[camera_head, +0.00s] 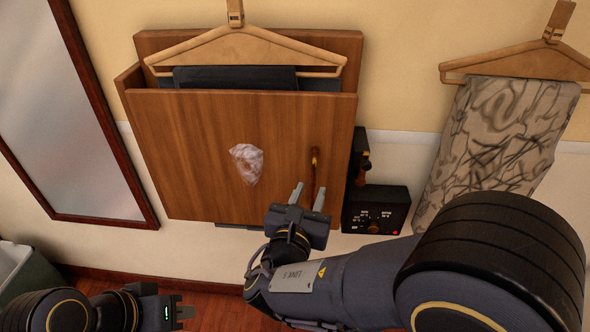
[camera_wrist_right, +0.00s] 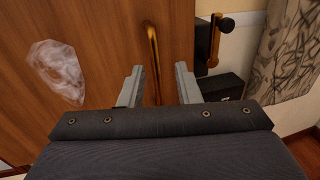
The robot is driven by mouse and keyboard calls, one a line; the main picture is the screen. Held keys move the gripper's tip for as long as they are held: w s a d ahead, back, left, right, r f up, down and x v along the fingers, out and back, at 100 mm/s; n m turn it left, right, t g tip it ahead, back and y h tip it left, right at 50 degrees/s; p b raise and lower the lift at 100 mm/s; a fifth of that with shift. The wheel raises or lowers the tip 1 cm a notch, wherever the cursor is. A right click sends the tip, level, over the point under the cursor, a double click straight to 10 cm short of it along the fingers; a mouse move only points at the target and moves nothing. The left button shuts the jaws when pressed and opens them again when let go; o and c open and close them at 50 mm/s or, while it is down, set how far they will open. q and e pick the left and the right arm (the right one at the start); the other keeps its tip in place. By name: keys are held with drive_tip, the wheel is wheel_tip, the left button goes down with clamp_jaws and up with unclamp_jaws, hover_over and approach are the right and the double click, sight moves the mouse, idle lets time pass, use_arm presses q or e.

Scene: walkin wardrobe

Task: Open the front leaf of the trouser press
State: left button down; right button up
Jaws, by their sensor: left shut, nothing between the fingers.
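The trouser press is a brown wooden box on the wall, and its front leaf (camera_head: 200,150) faces me. A narrow gap shows along the top, with dark cloth (camera_head: 235,77) in it. A vertical brass handle (camera_head: 314,165) is on the leaf's right side; it also shows in the right wrist view (camera_wrist_right: 153,50). My right gripper (camera_head: 308,195) is open just below and in front of the handle. In the right wrist view the handle lies between the open fingers (camera_wrist_right: 159,68), with no visible grip. My left gripper (camera_head: 187,313) is shut and empty, low at the left.
A black control box (camera_head: 376,208) with a red light is beside the press at lower right. A wooden hanger (camera_head: 245,48) is above the press; patterned trousers (camera_head: 495,140) hang at right. A mirror (camera_head: 65,110) is at left. A whitish patch (camera_head: 246,164) marks the leaf.

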sight(313, 174)
drive_tip(key=x, duration=0.7)
drive_tip(key=shift+w+a, duration=0.3)
drive_tip(key=shift+w, duration=0.15)
clamp_jaws()
